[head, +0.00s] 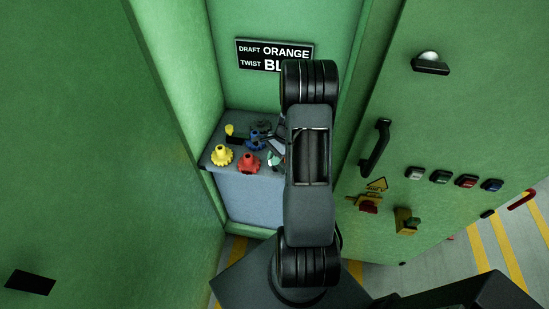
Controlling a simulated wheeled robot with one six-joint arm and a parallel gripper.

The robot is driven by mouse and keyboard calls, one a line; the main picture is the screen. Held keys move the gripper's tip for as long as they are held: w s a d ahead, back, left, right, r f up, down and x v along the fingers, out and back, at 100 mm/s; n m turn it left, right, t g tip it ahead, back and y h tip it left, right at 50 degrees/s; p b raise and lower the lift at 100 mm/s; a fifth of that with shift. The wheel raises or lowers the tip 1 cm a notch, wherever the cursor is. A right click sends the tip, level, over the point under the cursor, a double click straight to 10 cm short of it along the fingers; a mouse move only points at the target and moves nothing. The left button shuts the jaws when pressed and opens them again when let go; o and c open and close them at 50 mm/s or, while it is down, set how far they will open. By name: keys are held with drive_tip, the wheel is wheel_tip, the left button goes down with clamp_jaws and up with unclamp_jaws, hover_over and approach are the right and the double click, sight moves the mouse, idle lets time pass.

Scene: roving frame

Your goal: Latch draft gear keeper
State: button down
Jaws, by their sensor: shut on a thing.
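A shelf-like grey block (212,157) in a green recess bears several coloured knobs. A yellow knob (222,156) and a red-orange knob (248,163) stand at its front. A blue knob (255,140) stands behind them. A small green part (273,160) shows beside my arm. My gripper (268,137) reaches in from the right at the blue knob and seems shut on it; my arm hides much of the contact. A sign (262,53) above reads "DRAFT ORANGE" and "TWIST BL", with the rest hidden by my arm. I cannot tell which part is the draft gear keeper.
A smaller yellow knob (230,130) stands at the back left. Green walls close in on both sides. The right panel bears a black handle (376,147), a row of push buttons (440,177) and a red switch on a yellow plate (368,205). Yellow-striped floor shows at lower right.

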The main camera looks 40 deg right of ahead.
drive_tip(key=shift+n, duration=0.4)
drive_tip(key=n+g+b, duration=0.1)
drive_tip(key=n, duration=0.3)
drive_tip(key=shift+s+f+g, duration=0.1)
drive_tip(key=shift+g, duration=0.3)
drive_tip(key=n+g+h+b, duration=0.1)
drive_tip(key=n, duration=0.3)
drive_tip(key=shift+s, duration=0.15)
drive_tip(key=n, duration=0.2)
drive_tip(key=n+g+h+b, duration=0.1)
drive_tip(key=n, duration=0.2)
drive_tip(key=shift+d+h, duration=0.15)
drive_tip(key=shift+h, duration=0.15)
drive_tip(key=shift+d+n+g+h+b, duration=0.15)
drive_tip(key=shift+n+h, duration=0.25)
drive_tip(key=shift+n, duration=0.55)
drive_tip(key=shift+n+g+h+b, duration=0.2)
drive_tip(key=shift+n+h, duration=0.2)
drive_tip(key=shift+n, duration=0.85)
drive_tip(key=c, duration=1.1)
unclamp_jaws()
drive_tip(key=shift+c, duration=0.2)
drive_tip(key=v, duration=1.4)
drive_tip(key=shift+b, duration=0.45)
